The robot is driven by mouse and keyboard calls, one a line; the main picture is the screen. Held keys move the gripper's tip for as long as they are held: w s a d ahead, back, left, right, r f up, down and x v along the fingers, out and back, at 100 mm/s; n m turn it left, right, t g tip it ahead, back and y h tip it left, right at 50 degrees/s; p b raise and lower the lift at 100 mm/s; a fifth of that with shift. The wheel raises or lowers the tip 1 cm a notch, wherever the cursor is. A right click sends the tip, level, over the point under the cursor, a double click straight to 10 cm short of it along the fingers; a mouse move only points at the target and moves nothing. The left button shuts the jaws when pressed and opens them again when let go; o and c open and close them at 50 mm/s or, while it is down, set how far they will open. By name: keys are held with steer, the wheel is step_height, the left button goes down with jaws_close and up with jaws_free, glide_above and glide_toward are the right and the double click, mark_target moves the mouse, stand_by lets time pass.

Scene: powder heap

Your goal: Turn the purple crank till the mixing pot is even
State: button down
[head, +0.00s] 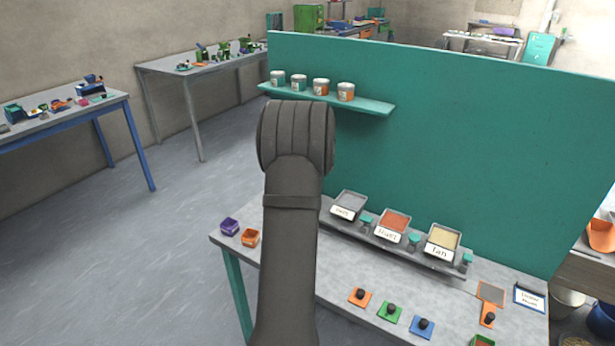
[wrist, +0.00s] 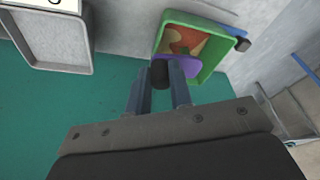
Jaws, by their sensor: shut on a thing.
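The mixing pot is a green square-walled box (wrist: 211,64) in the wrist view. Its contents show separate patches of orange, red-brown and green. The purple crank (wrist: 181,71) lies across the pot's near side, with a black knob (wrist: 159,74) at its end. My gripper (wrist: 160,85) is shut on this knob, one finger on each side. Part of the crank is hidden by a finger. In the head view my arm covers the middle and my gripper does not show.
Labelled powder trays (head: 395,221) stand along the back of the bench (head: 330,285), below a teal panel (head: 470,130). Orange (head: 360,297), green (head: 390,312) and blue (head: 422,327) plates with black knobs lie in front. Purple (head: 230,226) and orange (head: 250,238) cups stand at the left.

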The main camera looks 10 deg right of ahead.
steer(key=shift+s+a, duration=0.25)
steer(key=shift+a, duration=0.65)
steer(key=shift+s+a, duration=0.25)
steer(key=shift+a, duration=0.6)
steer(key=c, duration=1.4)
jaws_free()
steer(key=shift+r, duration=0.1)
step_height(320, 180, up, 7)
steer(key=shift+r, duration=0.15)
steer(key=shift+s, duration=0.1)
